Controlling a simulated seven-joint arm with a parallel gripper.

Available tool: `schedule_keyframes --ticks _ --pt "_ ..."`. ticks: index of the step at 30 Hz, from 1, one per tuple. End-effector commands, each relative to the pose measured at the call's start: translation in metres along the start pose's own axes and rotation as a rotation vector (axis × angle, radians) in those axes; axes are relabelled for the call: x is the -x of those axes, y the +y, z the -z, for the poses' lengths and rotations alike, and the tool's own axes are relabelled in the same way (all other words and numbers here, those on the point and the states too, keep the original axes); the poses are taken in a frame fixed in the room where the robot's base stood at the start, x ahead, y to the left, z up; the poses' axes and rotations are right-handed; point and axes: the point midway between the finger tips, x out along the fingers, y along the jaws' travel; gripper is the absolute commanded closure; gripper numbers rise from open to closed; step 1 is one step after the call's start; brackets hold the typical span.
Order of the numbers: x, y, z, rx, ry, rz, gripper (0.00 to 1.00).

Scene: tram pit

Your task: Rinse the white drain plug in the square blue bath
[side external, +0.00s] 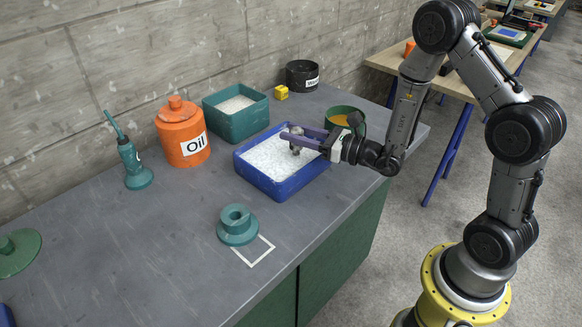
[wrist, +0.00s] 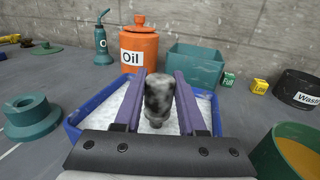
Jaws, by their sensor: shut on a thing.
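My gripper (side external: 300,138) has purple fingers and is shut on the drain plug (side external: 295,146). In the wrist view the plug (wrist: 159,96) stands between the fingers (wrist: 160,78), its wide end up and a narrower stem below. It looks mottled pale grey with dark smudges, not clean white. The square blue bath (side external: 277,191) is filled with white, speckled stuff, and it also shows in the wrist view (wrist: 73,124). The plug is over the bath. I cannot tell whether its lower end touches the white filling.
A teal square tub (side external: 234,124), an orange Oil canister (side external: 182,140) and a teal oil can (side external: 133,165) stand behind and left. A green pot with orange contents (side external: 343,117) is close right of the bath. A teal flanged ring (side external: 238,228) sits by a white-outlined square in front.

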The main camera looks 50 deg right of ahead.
Motion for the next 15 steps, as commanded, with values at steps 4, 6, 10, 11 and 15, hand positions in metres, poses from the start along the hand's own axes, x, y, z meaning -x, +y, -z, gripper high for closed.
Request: schedule_keyframes --ticks 4,6,10,11,15 --pt "0.0 0.001 0.001 0.001 -0.001 -0.004 1.0" --pt "0.002 0.006 0.004 -0.001 0.0 -0.024 1.0" --pt "0.011 0.033 0.001 0.0 -0.002 -0.116 1.0" --pt "0.014 0.041 -0.004 0.002 -0.004 -0.144 1.0" --pt "0.034 0.088 -0.029 0.005 -0.007 -0.299 1.0"
